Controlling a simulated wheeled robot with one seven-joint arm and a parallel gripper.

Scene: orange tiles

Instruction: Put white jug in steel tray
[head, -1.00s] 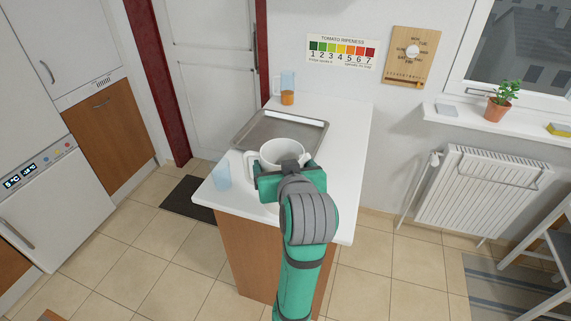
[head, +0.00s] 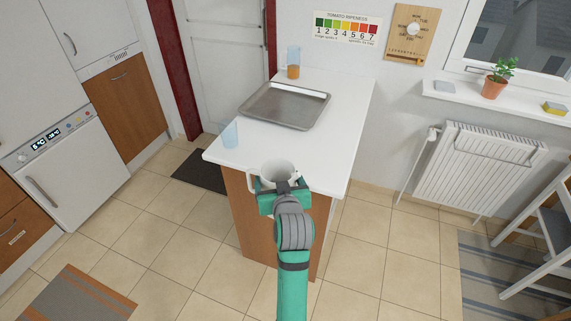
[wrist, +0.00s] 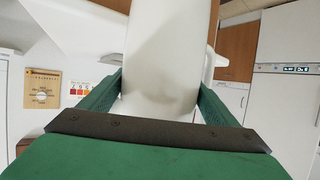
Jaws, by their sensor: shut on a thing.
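The white jug (head: 279,173) is held in my gripper (head: 280,188) at the near edge of the white counter, in the head view. Its handle points left there. In the wrist view the jug's white body (wrist: 165,60) fills the space between the two green fingers of my gripper (wrist: 160,95), which are shut on it. The steel tray (head: 286,122) lies flat and empty on the counter, beyond the jug and apart from it. My gripper hides the lower part of the jug in the head view.
A pale blue cup (head: 230,135) stands at the counter's left edge, left of the tray. A clear jug with orange liquid (head: 293,70) stands behind the tray. The white counter (head: 315,150) is clear between the tray and its near edge.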

